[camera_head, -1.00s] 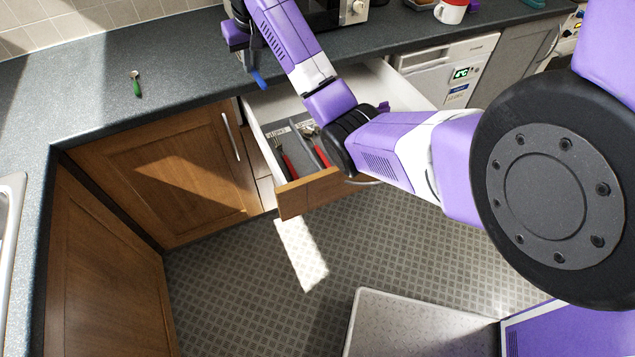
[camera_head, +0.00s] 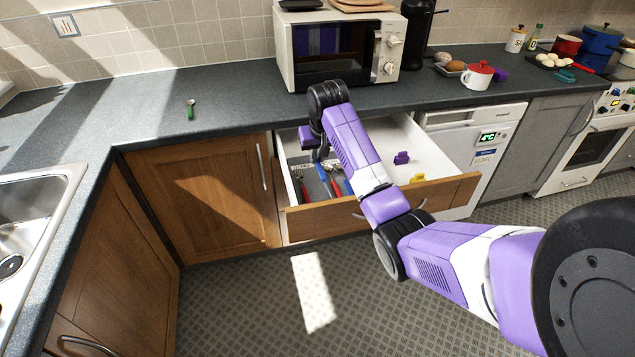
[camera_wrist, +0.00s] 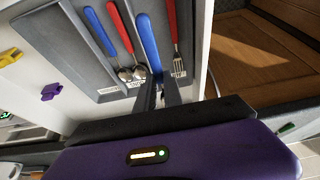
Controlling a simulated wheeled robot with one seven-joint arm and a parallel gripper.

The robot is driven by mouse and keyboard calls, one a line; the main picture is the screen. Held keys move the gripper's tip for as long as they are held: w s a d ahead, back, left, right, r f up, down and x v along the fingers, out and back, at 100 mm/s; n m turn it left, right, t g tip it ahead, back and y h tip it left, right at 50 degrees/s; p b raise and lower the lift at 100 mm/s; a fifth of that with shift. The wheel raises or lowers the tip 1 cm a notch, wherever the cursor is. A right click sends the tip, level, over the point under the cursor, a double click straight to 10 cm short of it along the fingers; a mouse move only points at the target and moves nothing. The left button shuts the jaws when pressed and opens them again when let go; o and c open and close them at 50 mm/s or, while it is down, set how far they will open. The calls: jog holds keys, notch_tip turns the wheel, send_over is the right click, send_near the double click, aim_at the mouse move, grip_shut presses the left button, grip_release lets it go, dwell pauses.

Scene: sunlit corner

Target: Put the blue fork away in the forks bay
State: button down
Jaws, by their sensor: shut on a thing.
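My gripper (camera_head: 318,148) is low over the left part of the open drawer. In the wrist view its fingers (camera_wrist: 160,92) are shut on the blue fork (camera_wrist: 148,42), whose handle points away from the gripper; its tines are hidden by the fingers. The grey cutlery tray (camera_wrist: 78,32) lies under it. A red fork (camera_wrist: 173,25) lies beside the blue fork on the right. A red spoon (camera_wrist: 120,27) and a blue spoon (camera_wrist: 95,28) lie on the left. I cannot tell whether the blue fork touches the tray floor.
The wooden drawer front (camera_head: 450,192) stands out from the counter. A purple piece (camera_head: 401,158) and a yellow piece (camera_head: 417,178) are in the drawer's white right part. A microwave (camera_head: 335,50) stands behind on the counter. A green-handled utensil (camera_head: 191,108) lies on the counter at left.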

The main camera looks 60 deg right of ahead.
aim_at(320, 168)
notch_tip(320, 168, down, 10)
jog(key=shift+f, duration=0.1)
dwell(0.4)
jog(key=shift+f, duration=0.3)
jog(key=c, duration=1.8)
grip_release()
jog(key=shift+o, duration=0.3)
jog(key=shift+r, duration=0.1)
jog(key=shift+a+r, duration=0.1)
jog(key=shift+r, duration=0.55)
jog(key=v, duration=1.1)
